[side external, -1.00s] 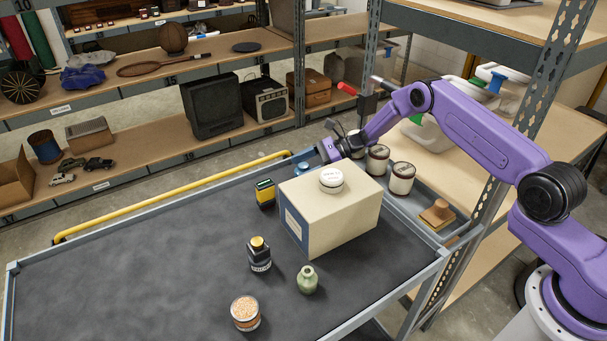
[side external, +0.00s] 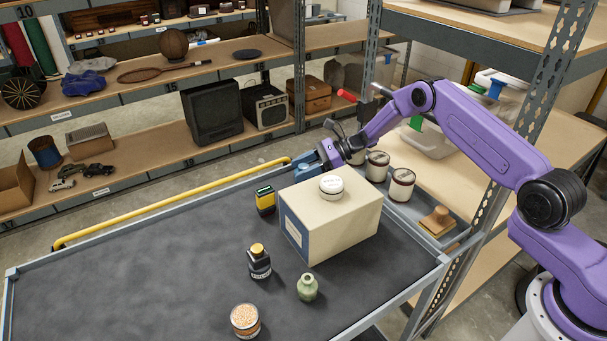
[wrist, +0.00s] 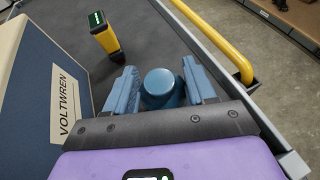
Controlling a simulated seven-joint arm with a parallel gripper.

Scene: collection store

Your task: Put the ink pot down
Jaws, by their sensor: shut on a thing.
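The ink pot, a round blue pot with a domed top (wrist: 162,88), sits between the two blue fingers of my gripper (wrist: 163,92) in the wrist view. My gripper is shut on it. In the side external view my gripper (side external: 312,162) is low at the far edge of the cart, behind the cream box, and the pot there is small and mostly covered. The pot looks upright. I cannot tell whether its base touches the dark cart top (side external: 150,270).
The cream box (side external: 340,228) with a white-lidded tin (side external: 331,187) on it stands close beside my gripper. A yellow-and-black device (side external: 265,200) stands nearby. A yellow rail (side external: 170,204) runs along the cart edge. A black bottle (side external: 259,264), green vase (side external: 307,288) and bead jar (side external: 245,320) stand nearer.

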